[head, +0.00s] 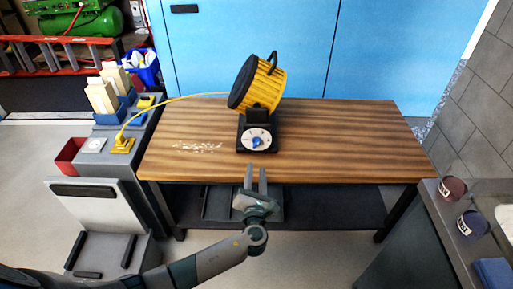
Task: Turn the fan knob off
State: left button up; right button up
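A yellow fan (266,85) with a black front ring stands on the wooden table, tilted on a black base. On the base's front is a white dial with a blue fan knob (256,141). The knob's exact setting is too small to read. My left gripper (256,170) is in front of the table's near edge, a little below the knob in the picture and apart from it. Its two fingers point toward the fan and are spread with nothing between them. My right gripper is not in view.
The wooden table (350,140) is clear to the right of the fan; pale debris (198,147) lies at left. A yellow cord (175,101) runs from the fan to a yellow socket (123,144) on the grey cabinet. Two jars (452,189) stand on the right counter.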

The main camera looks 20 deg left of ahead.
aim_at(257, 145)
pick_arm(q)
jog(key=x, duration=1)
jog(key=shift+w, duration=0.15)
jog(key=shift+w+a, duration=0.1)
jog(key=shift+w, duration=0.25)
jog(key=shift+w+a, duration=0.15)
jog(key=shift+w, duration=0.3)
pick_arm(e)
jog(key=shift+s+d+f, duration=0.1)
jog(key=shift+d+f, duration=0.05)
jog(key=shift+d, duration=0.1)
pick_arm(q)
jog(key=shift+c, duration=0.3)
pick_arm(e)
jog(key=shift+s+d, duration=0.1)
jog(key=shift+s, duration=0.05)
pick_arm(q)
jog(key=c, duration=0.6)
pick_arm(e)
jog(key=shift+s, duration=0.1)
